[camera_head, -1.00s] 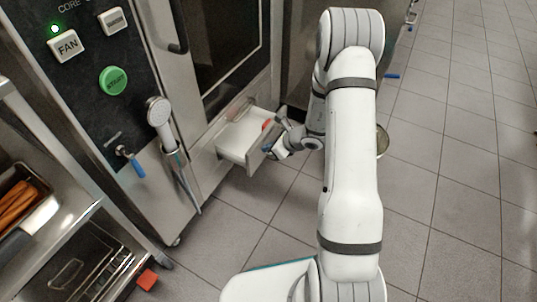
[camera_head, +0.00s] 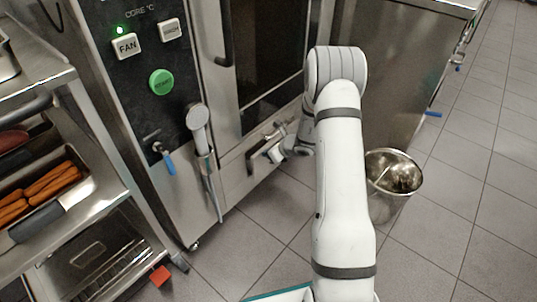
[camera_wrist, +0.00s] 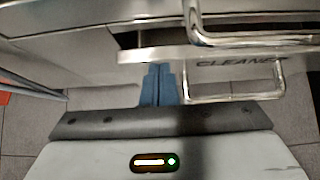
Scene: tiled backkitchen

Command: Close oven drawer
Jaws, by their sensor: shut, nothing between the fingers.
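The oven drawer (camera_head: 262,146) is low on the oven front in the head view. Its front sits close to the oven body, and its interior does not show there. In the wrist view the drawer front (camera_wrist: 215,62) carries a "CLEANER" label and a metal bar handle (camera_wrist: 235,98). A dark gap shows above its left part; I cannot tell whether it is fully in. My gripper (camera_wrist: 160,68) is shut and empty, its blue fingers together at the drawer front, left of the handle. I cannot tell whether they touch it. In the head view the fingertips are hard to make out.
The oven panel with a green button (camera_head: 160,82) and a hand shower (camera_head: 198,122) is left of the drawer. A rack (camera_head: 88,195) with food trays stands at far left. A metal bucket (camera_head: 393,172) stands on the floor right of my arm. Tiled floor is open at right.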

